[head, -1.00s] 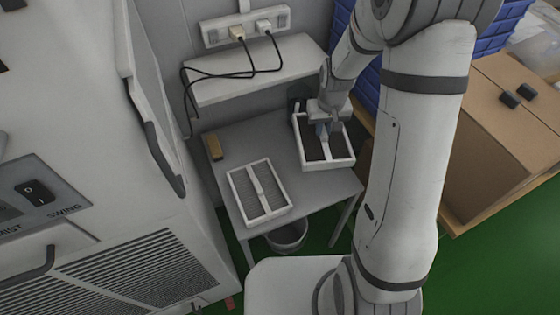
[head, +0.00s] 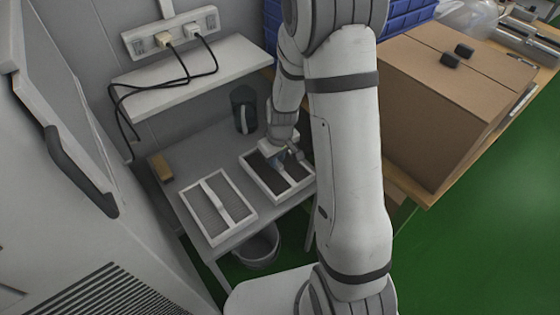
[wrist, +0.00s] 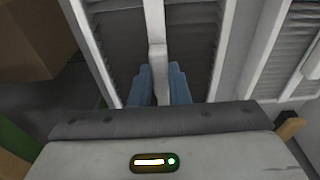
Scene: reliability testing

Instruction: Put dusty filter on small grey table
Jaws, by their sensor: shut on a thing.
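The dusty filter (head: 262,180) is a white frame with dark mesh and a central bar. It lies flat at the right part of the small grey table (head: 205,158) and appears to touch its top. My gripper (head: 275,155) is above it, shut on its central bar. In the wrist view the blue fingertips (wrist: 160,88) stand on both sides of the white bar, with the dark mesh (wrist: 190,45) beyond. The underside of the filter is hidden.
A second, lighter filter (head: 205,203) lies on the table to the left. A brown block (head: 161,167) and a black cylinder (head: 244,108) stand farther back. A shelf with cables (head: 190,75) overhangs the back. A bin (head: 257,248) is below. A cardboard box (head: 430,110) stands right.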

